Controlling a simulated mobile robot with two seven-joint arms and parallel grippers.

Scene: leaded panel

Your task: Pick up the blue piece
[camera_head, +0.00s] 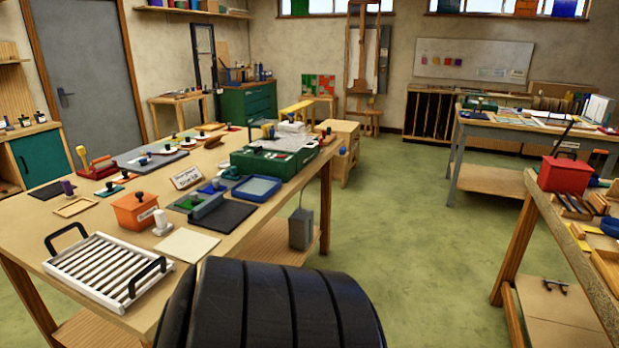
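A small blue piece (207,189) with a dark knob appears to lie on the long wooden table, beside a green piece (186,202) and behind a grey block. It is small in the head view, so its exact shape is hard to tell. A blue-rimmed tray (256,198) lies to its right. Neither of my grippers shows in the head view, so nothing is seen near the blue piece.
On the wooden table (100,212) stand a white slatted rack (108,271), an orange box (135,211) and a green case (262,165). A grey-legged table (470,128) and a workbench with a red box (566,174) are at right. Green floor (410,220) between them is clear.

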